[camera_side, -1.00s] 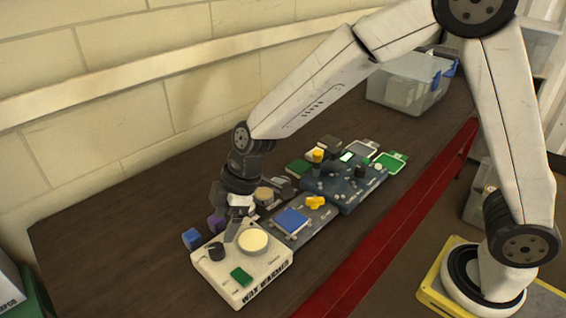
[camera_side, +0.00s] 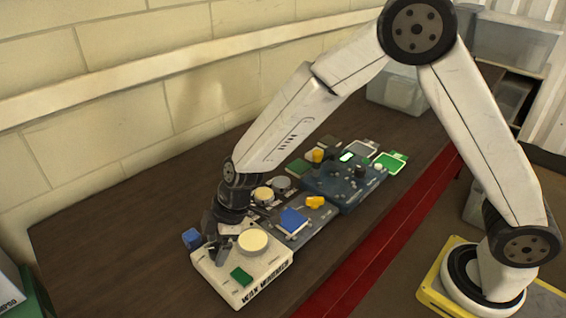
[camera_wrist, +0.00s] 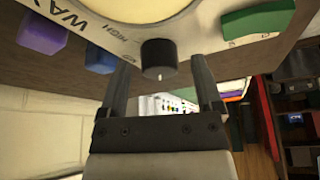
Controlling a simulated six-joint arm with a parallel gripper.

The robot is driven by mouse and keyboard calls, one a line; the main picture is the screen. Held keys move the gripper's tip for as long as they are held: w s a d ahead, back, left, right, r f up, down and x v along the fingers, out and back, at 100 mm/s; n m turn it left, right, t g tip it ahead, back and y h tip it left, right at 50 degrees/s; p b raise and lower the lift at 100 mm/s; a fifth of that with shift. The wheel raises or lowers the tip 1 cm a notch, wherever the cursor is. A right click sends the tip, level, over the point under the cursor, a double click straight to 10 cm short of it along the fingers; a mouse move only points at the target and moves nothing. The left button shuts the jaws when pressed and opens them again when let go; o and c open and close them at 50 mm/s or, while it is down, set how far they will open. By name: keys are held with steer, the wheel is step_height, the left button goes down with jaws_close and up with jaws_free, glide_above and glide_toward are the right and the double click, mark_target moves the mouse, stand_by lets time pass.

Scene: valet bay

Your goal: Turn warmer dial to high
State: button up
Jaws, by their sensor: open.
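The wax warmer (camera_side: 262,285) is a cream box at the near end of the bench, with a round cream pot top (camera_side: 254,240) and a green switch (camera_side: 241,275). Its black dial (camera_wrist: 159,58) shows in the wrist view, with a pale pointer mark and the word HIGH printed to its left. My gripper (camera_wrist: 160,66) is open, with one finger on each side of the dial and a gap visible at both sides. In the side view my gripper (camera_side: 217,248) is over the warmer's left corner and hides the dial.
A blue block (camera_side: 191,238) stands behind the warmer; a purple block (camera_wrist: 42,32) shows in the wrist view. A grey panel with a blue pad (camera_side: 291,221) and yellow knob (camera_side: 315,202) is to the right, before a dark blue unit (camera_side: 340,190). The left bench is clear.

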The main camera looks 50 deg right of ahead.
steer(key=shift+c, duration=0.2)
jaws_close()
